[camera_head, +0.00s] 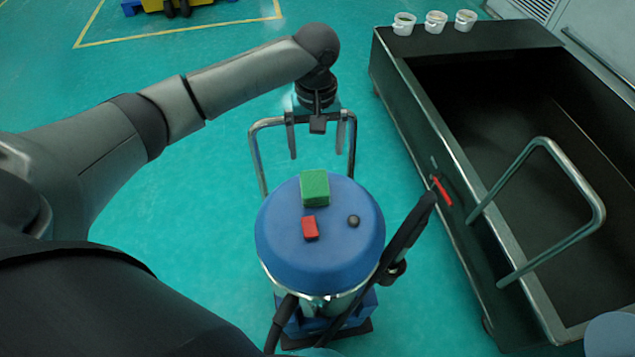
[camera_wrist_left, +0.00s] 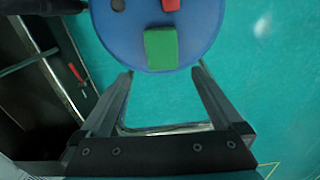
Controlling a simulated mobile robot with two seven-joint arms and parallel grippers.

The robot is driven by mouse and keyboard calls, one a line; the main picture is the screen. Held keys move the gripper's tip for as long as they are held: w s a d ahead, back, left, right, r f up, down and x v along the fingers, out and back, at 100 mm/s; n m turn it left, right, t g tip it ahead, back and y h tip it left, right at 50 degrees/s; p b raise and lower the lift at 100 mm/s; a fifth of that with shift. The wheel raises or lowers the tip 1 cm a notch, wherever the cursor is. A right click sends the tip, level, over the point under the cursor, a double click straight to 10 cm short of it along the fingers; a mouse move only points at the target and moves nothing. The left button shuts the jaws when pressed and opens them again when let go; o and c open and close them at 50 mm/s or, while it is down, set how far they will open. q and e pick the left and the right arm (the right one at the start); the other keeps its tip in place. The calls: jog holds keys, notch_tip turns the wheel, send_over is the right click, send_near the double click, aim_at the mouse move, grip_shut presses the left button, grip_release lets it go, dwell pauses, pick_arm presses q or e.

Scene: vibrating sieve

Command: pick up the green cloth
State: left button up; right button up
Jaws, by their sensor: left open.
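The green cloth (camera_head: 315,187) is a folded, block-like piece lying on the round blue lid (camera_head: 280,245) of the sieve, near its far edge. It also shows in the left wrist view (camera_wrist_left: 161,48), just beyond the fingertips and between their lines. My left gripper (camera_head: 318,148) hangs above and behind the lid, with its fingers apart and nothing between them. In the left wrist view the open fingers (camera_wrist_left: 163,77) frame the edge of the lid. The cloth is apart from both fingers. My right gripper is not seen.
A red block (camera_head: 310,228) and a small dark knob (camera_head: 353,221) are on the lid. A metal handle (camera_head: 254,150) rises behind it. A dark cart (camera_head: 412,108) with white cups (camera_head: 436,22) stands at right. Green floor (camera_head: 190,240) is clear at left.

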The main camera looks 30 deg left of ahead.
pick_arm(q)
jog(key=b, duration=0.1)
send_over(314, 183)
jog(key=f, duration=0.5)
jog(key=shift+w+d+f, duration=0.1)
jog(key=shift+d, duration=0.15)
jog(key=shift+f, duration=0.3)
jog(key=f, duration=0.2)
jog(key=f+b, duration=0.1)
jog(key=f, duration=0.1)
jog(key=shift+a+f+b, duration=0.2)
jog(key=shift+f+b, duration=0.1)
jog(key=shift+f, duration=0.45)
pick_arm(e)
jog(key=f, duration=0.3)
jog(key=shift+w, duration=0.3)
pick_arm(q)
jog(key=shift+c, duration=0.6)
jog(key=c, duration=1.1)
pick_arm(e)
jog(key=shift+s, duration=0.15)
